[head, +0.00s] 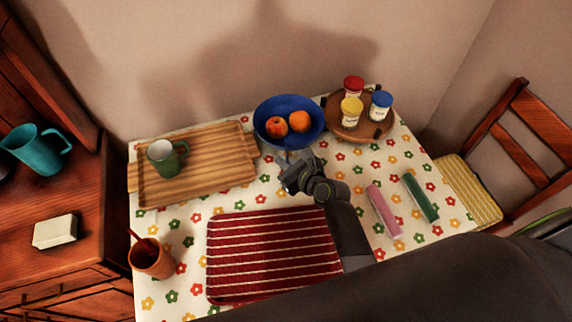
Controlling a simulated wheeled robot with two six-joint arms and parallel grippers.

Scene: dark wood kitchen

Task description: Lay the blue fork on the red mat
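The red mat (262,258) with pale stripes lies flat at the front middle of the flowered table. Its visible surface is bare, and its right edge is beside my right forearm. I see no blue fork in the head view. My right gripper (289,164) is above the table, past the mat's far edge and just in front of the blue bowl (273,138). Its fingers are small and dark here, so I cannot tell whether they are open or hold anything. My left gripper is out of view.
A wooden tray (215,190) carries a green mug (166,158). An orange cup (150,260) with a stick-like utensil stands front left. A round stand (338,127) holds three jars. A pink bar (383,211) and a green bar (420,198) lie right of my arm.

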